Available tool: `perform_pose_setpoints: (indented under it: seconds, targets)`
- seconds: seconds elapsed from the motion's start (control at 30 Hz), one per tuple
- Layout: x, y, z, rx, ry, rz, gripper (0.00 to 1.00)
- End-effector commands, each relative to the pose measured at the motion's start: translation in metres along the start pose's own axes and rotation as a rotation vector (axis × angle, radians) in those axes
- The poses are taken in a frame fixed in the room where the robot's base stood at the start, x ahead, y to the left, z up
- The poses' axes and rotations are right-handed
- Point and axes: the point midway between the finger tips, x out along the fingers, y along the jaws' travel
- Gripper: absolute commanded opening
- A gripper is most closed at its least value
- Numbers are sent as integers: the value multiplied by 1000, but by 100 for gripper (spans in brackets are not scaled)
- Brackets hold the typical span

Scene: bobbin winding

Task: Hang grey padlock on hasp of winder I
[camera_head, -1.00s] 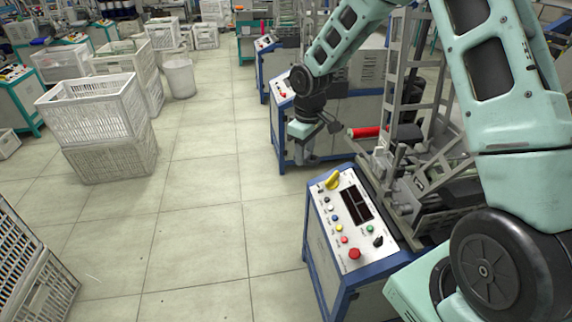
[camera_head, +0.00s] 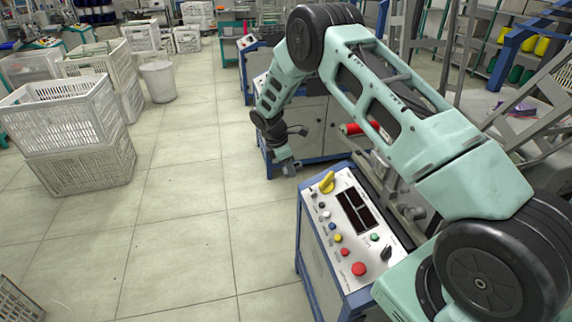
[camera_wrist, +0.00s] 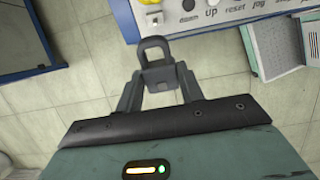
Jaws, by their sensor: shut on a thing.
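My gripper (camera_head: 289,168) hangs just beyond the far left corner of the nearest winder's control panel (camera_head: 322,226). In the wrist view my gripper (camera_wrist: 160,88) is shut on a dark grey padlock (camera_wrist: 155,68). The padlock's closed-looking loop points away from the gripper, toward the panel edge at the top of that view. The padlock is apart from the panel. I cannot make out a hasp or read which winder this is.
The panel carries a red button (camera_head: 359,269), smaller buttons and a dark display (camera_head: 356,211). Another blue-framed winder (camera_head: 300,128) stands behind. Stacked white crates (camera_head: 70,130) and a white bin (camera_head: 158,81) are at left. The floor between is clear.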

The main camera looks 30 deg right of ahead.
Motion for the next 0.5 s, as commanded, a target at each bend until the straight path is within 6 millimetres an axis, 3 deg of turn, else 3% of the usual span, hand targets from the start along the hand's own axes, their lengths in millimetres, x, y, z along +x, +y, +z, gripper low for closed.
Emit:
perform_pose_setpoints:
  seconds: [0.03, 0.33, 0.5]
  targets:
    - [12, 0, 0, 1, 0, -1, 10]
    - [52, 0, 5, 2, 0, 0, 10]
    - [44, 0, 5, 2, 1, 1, 10]
